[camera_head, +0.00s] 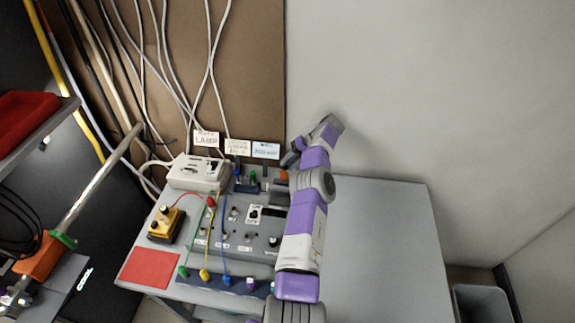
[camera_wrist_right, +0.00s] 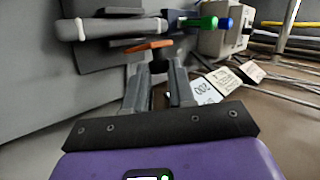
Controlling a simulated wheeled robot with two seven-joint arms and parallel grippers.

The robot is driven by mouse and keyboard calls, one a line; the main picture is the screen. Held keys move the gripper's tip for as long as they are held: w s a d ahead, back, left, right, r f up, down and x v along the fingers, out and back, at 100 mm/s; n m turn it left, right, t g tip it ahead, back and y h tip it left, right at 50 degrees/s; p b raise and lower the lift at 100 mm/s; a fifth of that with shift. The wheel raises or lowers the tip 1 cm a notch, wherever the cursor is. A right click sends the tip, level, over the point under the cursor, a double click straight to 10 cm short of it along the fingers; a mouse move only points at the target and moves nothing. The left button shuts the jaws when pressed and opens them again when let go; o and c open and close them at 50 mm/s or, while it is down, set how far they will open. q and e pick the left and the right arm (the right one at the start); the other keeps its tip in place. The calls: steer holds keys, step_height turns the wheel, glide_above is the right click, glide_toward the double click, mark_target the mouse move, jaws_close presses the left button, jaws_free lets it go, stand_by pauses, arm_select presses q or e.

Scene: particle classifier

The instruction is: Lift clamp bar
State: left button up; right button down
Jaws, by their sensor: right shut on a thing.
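My right gripper (camera_head: 289,163) reaches over the back of the grey control box, beside the label cards. In the wrist view, the gripper (camera_wrist_right: 159,78) is shut on a small dark piece (camera_wrist_right: 158,64). A flat orange bar (camera_wrist_right: 150,48) sits just beyond the fingertips, across the dark piece. An orange part also shows beside the gripper in the head view (camera_head: 282,175). I cannot tell for sure which part is the clamp bar. My purple and white right arm hides part of the bench. My left gripper is not in view.
The control box (camera_head: 238,255) carries knobs and coloured leads. A dark block with blue and green plugs (camera_head: 246,187) is close by. The right bench half (camera_head: 380,230) is clear.

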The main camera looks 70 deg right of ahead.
stand_by(0.3)
steer(key=c, duration=0.9)
jaws_free()
steer(key=shift+w, duration=0.1)
steer(key=shift+c, duration=0.2)
step_height(320, 180, up, 10)
steer(key=p, duration=0.3)
steer(key=shift+w, duration=0.1)
